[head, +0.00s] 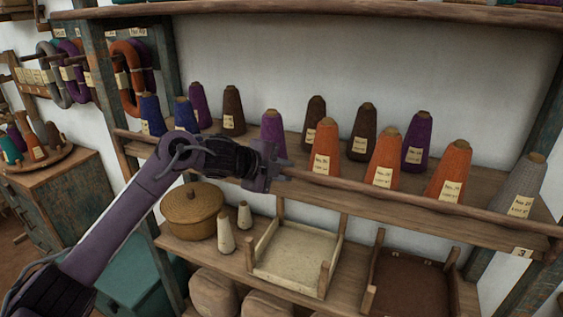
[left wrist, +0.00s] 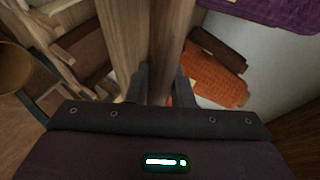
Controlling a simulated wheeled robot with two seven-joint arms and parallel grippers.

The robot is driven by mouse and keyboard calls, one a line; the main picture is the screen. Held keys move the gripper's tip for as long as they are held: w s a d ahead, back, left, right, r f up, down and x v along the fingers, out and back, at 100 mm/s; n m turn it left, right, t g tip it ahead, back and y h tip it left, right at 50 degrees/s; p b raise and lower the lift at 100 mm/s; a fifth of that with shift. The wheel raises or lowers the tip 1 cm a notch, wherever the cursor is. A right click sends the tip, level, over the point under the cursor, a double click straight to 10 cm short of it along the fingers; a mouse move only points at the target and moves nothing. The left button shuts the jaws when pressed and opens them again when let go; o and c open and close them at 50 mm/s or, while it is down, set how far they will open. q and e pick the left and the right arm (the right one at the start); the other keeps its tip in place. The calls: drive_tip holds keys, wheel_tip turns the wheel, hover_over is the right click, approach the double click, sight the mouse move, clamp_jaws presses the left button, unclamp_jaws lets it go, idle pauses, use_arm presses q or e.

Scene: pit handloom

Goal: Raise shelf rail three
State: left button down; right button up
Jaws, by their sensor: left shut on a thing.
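The rail sits close in front of the cones' bases. My left gripper (head: 277,172) is shut on the rail left of its middle and hides a short stretch of it. In the left wrist view the rail (left wrist: 167,38) runs between the two fingers (left wrist: 161,88). How far the rail stands above the board is hard to tell. My right gripper is not in view.
Several yarn cones stand behind the rail, including orange (head: 325,148), purple (head: 416,142) and grey (head: 522,188) ones. Below are a lidded basket (head: 193,211), two small pale cones, a pale tray (head: 262,245) and a dark tray (head: 410,285). Yarn hanks (head: 127,80) hang left.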

use_arm(q)
drive_tip(key=shift+w+d+r+n+g+y, duration=0.25)
drive_tip(key=shift+w+r+n+g+y, duration=0.1)
drive_tip(key=shift+w+g, duration=0.25)
drive_tip(key=c, duration=1.3)
unclamp_jaws()
drive_tip(key=shift+c, duration=0.2)
drive_tip(key=shift+o, duration=0.3)
drive_tip(key=shift+f, duration=0.15)
drive_tip(key=shift+s, duration=0.1)
